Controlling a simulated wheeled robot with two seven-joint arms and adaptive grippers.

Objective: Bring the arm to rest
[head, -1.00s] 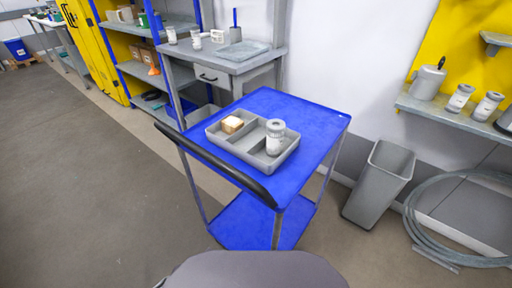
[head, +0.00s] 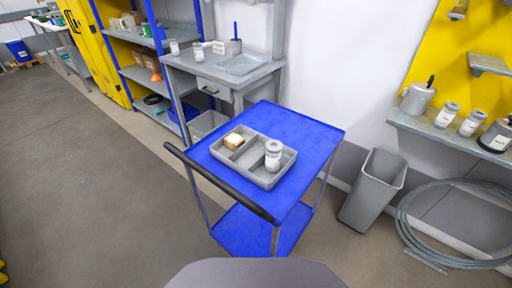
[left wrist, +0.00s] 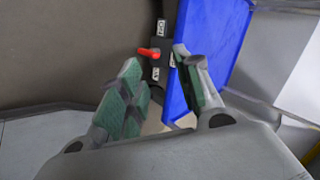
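My left gripper (left wrist: 158,66) shows in the left wrist view, with green pads on its two fingers. The fingers stand apart with nothing held between them. Beyond them are a blue surface (left wrist: 212,50) and a small red handle (left wrist: 149,52) beside dark labelled plates. I cannot tell what the handle belongs to. Neither gripper shows in the head view. My right gripper is in no view.
A blue cart (head: 308,132) with a black handle stands ahead. A grey bin (head: 372,190) and coiled hose (head: 420,243) lie right. The left floor is mostly clear.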

